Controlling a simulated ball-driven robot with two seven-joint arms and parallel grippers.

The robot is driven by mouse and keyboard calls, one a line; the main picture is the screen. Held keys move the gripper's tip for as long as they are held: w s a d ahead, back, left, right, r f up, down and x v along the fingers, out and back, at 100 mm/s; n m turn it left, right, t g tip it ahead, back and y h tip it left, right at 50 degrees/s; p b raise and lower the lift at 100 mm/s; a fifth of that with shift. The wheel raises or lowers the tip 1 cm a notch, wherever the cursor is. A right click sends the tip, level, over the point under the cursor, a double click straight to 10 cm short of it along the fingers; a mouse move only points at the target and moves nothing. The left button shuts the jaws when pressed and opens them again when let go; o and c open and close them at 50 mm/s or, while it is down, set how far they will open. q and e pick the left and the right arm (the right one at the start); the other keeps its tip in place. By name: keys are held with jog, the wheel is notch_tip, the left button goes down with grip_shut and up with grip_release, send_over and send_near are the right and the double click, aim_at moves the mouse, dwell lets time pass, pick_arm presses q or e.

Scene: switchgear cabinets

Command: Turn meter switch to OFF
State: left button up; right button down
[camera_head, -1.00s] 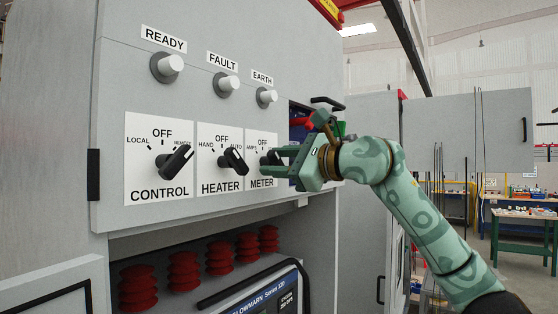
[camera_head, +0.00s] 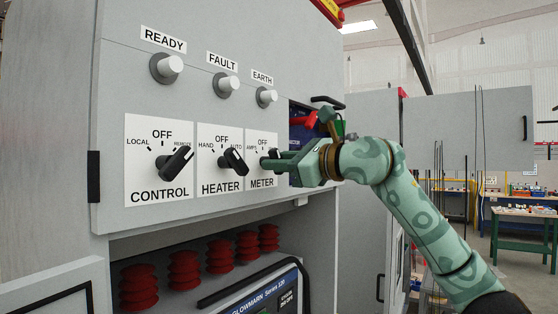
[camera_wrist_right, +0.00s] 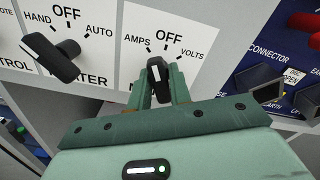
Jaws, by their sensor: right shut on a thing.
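The meter switch is a black knob on the white METER plate (camera_head: 262,141), at the right of a row of three switches. In the right wrist view the knob (camera_wrist_right: 158,80) sits between my two green fingers, its white mark at the top. The mark points roughly up toward the OFF side; the exact position is hard to tell. My right gripper (camera_head: 268,164) is shut on this knob, with its fingers (camera_wrist_right: 160,90) on either side. In the head view the gripper hides most of the knob. My left gripper is not in view.
The HEATER switch (camera_head: 233,161) is just left of the meter switch, and the CONTROL switch (camera_head: 176,162) is farther left. READY, FAULT and EARTH lamps sit above. Right of the plate is a blue recessed panel (camera_wrist_right: 270,75) with a red handle (camera_wrist_right: 304,24). Red insulators (camera_head: 185,270) stand below.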

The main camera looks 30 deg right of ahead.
jog(key=m, duration=0.5)
jog(key=shift+m, duration=0.3)
dwell(0.4)
jog(key=c, duration=1.4)
grip_release()
jog(key=shift+o, duration=0.2)
jog(key=b+v, duration=0.4)
jog(key=v, duration=1.2)
jog(key=shift+s, duration=0.2)
jog(key=shift+d, duration=0.1)
